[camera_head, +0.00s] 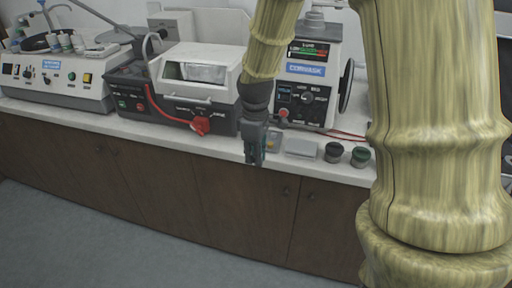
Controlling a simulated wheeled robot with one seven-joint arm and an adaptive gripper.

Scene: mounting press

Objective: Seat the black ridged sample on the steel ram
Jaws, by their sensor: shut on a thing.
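My gripper (255,158) points down in front of the counter's front edge, near the middle of the picture. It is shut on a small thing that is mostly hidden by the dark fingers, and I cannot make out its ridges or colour. The mounting press (307,85) is the white upright machine with a blue label, a display and a knob, standing on the counter behind and to the right of my gripper. A grey round part (314,20) shows on top of it. I cannot tell whether the steel ram is in view.
On the counter (205,143) sit a grey flat block (301,148) and two small dark round pots (334,152) (360,156). A cutting machine (190,85) with a red handle stands left, and a polisher (55,85) farther left. My arm hides the right side.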

